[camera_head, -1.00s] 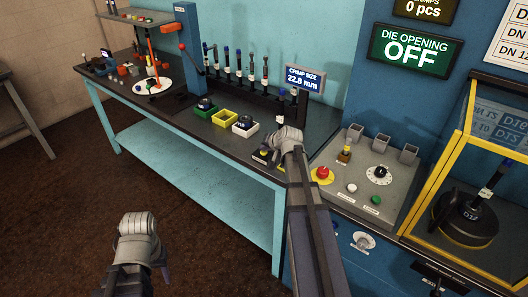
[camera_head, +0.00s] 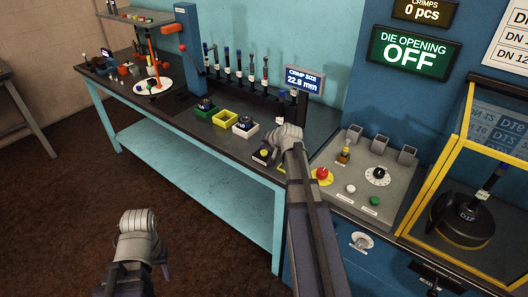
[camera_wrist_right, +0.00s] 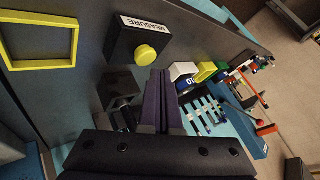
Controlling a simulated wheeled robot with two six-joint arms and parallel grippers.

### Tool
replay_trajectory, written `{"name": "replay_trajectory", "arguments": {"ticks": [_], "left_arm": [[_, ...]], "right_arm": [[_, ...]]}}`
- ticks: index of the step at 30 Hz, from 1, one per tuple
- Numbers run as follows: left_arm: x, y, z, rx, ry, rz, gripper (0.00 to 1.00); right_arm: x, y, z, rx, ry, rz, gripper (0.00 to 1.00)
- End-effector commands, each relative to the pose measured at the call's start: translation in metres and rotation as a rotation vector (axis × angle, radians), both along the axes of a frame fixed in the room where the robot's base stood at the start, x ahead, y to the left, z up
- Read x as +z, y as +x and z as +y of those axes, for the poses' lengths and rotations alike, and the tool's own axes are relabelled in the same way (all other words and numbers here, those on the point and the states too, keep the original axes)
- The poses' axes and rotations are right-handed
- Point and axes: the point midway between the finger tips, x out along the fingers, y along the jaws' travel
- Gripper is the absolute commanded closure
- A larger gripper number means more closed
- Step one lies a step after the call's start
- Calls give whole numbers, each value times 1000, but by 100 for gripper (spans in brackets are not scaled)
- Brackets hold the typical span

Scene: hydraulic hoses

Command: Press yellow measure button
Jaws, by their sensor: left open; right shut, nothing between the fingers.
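The yellow measure button (camera_wrist_right: 145,55) sits on a black box labelled MEASURE (camera_wrist_right: 128,42) in the right wrist view. In the head view the button (camera_head: 264,153) is a small yellow spot beside my right gripper, at the bench's front right. My right gripper (camera_wrist_right: 166,74) is shut and empty. Its fingertips are close to the button, just below and right of it in the wrist view; I cannot tell whether they touch the box. My left gripper (camera_head: 163,268) hangs over the brown floor, far from the bench; its fingers are mostly hidden.
A crimp size display (camera_head: 303,80) stands behind the button. White (camera_head: 245,127), yellow (camera_head: 224,118) and green (camera_head: 205,110) bins lie to the left. The grey control panel (camera_head: 365,180) with a red button (camera_head: 322,174) is to the right. A yellow square frame (camera_wrist_right: 40,44) shows in the wrist view.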

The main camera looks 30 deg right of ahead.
Motion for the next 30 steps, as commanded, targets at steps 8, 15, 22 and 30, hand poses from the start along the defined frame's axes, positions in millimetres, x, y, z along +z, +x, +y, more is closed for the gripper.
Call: {"name": "replay_trajectory", "arguments": {"ticks": [8, 15, 22, 30], "left_arm": [[25, 0, 0, 0, 0, 0, 50], [48, 0, 0, 0, 0, 0, 50], [49, 0, 0, 0, 0, 0, 50], [49, 0, 0, 0, 0, 0, 50]], "right_arm": [[25, 0, 0, 0, 0, 0, 100], [48, 0, 0, 0, 0, 0, 100], [49, 0, 0, 0, 0, 0, 100], [49, 0, 0, 0, 0, 0, 100]]}}
